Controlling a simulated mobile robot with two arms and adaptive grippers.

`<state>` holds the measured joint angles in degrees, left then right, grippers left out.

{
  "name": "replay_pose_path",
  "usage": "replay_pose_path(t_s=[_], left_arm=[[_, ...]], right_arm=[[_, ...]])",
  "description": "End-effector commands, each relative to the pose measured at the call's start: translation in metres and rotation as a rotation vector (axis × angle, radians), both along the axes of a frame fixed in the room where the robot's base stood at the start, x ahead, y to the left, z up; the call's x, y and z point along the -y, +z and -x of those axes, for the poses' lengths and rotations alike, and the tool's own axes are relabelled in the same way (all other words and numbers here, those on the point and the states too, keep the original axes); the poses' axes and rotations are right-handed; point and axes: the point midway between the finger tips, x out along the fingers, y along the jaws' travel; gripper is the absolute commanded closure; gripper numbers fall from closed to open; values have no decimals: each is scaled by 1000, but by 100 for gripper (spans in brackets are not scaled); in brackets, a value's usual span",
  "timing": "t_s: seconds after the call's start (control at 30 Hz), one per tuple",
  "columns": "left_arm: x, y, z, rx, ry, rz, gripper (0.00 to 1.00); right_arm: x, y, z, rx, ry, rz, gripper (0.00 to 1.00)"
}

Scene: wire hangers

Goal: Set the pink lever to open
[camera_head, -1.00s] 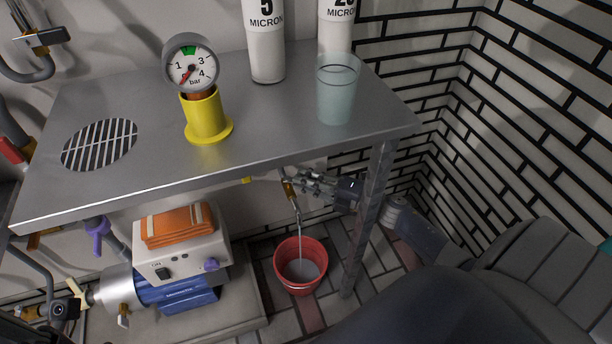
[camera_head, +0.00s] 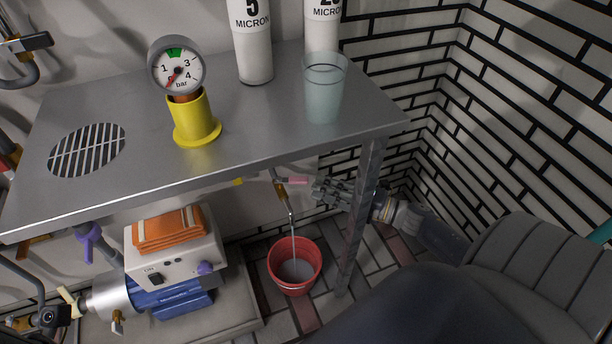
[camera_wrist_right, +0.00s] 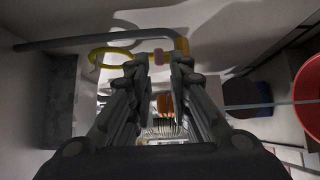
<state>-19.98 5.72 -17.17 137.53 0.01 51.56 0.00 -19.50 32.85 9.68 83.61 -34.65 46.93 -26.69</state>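The pink lever (camera_head: 298,181) shows under the table's front edge, on a brass tap (camera_head: 282,191), and points right. A thin stream of water runs from the tap into the red bucket (camera_head: 295,266). My right gripper (camera_head: 316,191) is just right of the lever's end, apart from it in the head view. In the right wrist view the fingers (camera_wrist_right: 158,66) are apart with nothing held, and the pink lever (camera_wrist_right: 160,57) shows end-on beyond the gap between the tips. My left gripper is not in view.
The steel table (camera_head: 110,190) overhangs the tap, and its leg (camera_head: 354,230) stands close by my right gripper. A gauge in a yellow stand (camera_head: 195,122) and a clear cup (camera_head: 325,90) stand on top. A blue pump (camera_head: 175,294) sits below left.

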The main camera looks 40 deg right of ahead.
Motion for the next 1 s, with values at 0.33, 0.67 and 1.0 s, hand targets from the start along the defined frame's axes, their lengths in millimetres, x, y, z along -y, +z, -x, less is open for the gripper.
replay_pose_path(t_s=[0.33,0.67,1.0], left_arm=[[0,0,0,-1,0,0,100],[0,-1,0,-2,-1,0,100],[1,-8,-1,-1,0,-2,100]], right_arm=[[23,0,37,1,1,0,82],[24,0,39,1,0,0,91],[129,21,-5,-28,-433,-376,100]])
